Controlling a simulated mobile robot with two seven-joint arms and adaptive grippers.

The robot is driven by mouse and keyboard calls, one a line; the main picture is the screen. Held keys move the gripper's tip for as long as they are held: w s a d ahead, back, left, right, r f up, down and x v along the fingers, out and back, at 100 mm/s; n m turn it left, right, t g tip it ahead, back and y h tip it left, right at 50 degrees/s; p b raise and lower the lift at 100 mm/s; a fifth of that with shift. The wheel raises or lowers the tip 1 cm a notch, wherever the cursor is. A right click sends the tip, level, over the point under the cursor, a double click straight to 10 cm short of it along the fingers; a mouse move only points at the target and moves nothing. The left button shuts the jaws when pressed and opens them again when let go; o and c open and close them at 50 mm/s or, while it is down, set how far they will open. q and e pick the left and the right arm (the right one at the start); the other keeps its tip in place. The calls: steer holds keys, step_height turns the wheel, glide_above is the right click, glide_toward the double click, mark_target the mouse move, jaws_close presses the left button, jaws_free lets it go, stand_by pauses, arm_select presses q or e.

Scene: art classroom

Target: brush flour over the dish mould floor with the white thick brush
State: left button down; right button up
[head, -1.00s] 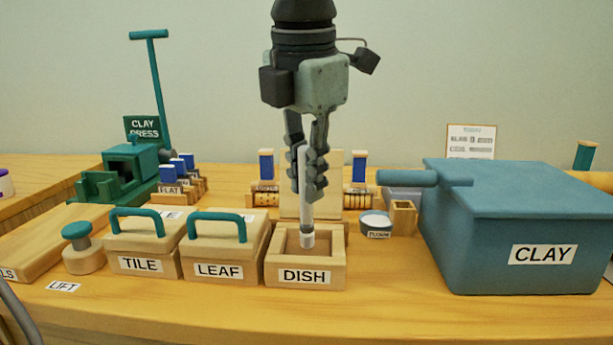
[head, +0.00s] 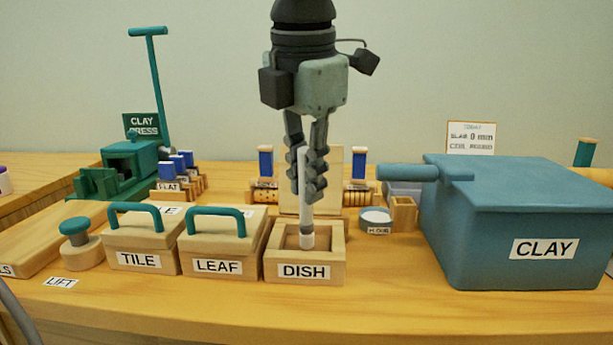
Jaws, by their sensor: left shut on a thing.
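My left gripper (head: 309,175) comes down from above at the middle of the head view. It is shut on the white thick brush (head: 306,218), which hangs upright with its lower end inside the open dish mould (head: 304,273). The mould is a wooden box with a DISH label on its front. Whether the brush tip touches the mould floor I cannot tell. The flour bowl (head: 377,219), a small blue-grey dish with white contents, stands to the right of the mould. My right gripper is not in view.
The lidded LEAF (head: 217,267) and TILE (head: 139,261) moulds stand left of the dish mould. A small wooden holder (head: 403,214) stands beside the flour. A large blue CLAY bin (head: 500,262) fills the right. A green clay press (head: 130,165) stands back left.

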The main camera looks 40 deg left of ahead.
arm_select(q)
steer(key=shift+s+a+b, duration=0.35)
steer(key=shift+s+a, duration=0.1)
steer(key=shift+a, duration=0.2)
steer(key=shift+w+d, duration=0.1)
stand_by(0.4)
steer(key=shift+w+d, duration=0.25)
steer(key=shift+d, duration=0.1)
steer(key=shift+w+d, duration=0.2)
steer(key=shift+d, duration=0.3)
steer(key=shift+w+d, duration=0.3)
steer(key=shift+d, duration=0.05)
steer(key=shift+s+a, duration=0.1)
steer(key=shift+a, duration=0.05)
